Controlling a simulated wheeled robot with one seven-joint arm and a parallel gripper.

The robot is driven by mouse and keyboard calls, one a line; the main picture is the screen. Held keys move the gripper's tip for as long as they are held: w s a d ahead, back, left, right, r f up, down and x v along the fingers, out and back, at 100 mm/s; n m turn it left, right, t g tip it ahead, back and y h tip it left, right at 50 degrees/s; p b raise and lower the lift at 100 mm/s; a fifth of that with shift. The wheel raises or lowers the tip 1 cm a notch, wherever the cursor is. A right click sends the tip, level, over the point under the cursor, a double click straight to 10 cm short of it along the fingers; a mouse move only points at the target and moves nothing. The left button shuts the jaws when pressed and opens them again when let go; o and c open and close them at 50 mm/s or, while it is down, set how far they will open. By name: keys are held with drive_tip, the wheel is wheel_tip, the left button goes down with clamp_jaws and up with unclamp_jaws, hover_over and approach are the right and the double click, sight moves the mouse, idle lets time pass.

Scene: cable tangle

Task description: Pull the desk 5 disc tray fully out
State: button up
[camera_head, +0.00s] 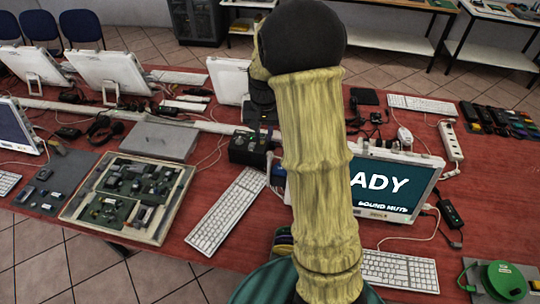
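My sleeved arm rises through the middle of the head view and hides part of the red table. Beyond its black elbow, a dark part of my arm points down toward the table. My gripper (271,165) seems to be low beside a black box (246,150), largely hidden; I cannot tell whether it is open or touching anything. No disc tray or desk 5 label can be made out. A white-framed screen (400,187) reading "ADY" and "SOUND MUTE" stands right of my arm, its left part hidden.
White keyboards (228,211) and (400,271) lie near the front edge. A framed board of electronics (128,196) and a flat grey case (160,139) lie left. A power strip (450,142), loose cables and a green reel (506,281) are right.

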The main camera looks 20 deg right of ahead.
drive_tip(key=m, duration=0.2)
hover_over(270, 156)
wheel_tip(270, 156, down, 2)
drive_tip(key=f, duration=0.1)
drive_tip(key=shift+w+r+g, duration=0.1)
drive_tip(key=shift+r+g, duration=0.2)
drive_tip(key=shift+g, duration=0.1)
drive_tip(key=shift+f, duration=0.1)
wheel_tip(270, 156, down, 17)
drive_tip(key=p, duration=0.6)
drive_tip(key=shift+f, duration=0.1)
clamp_jaws()
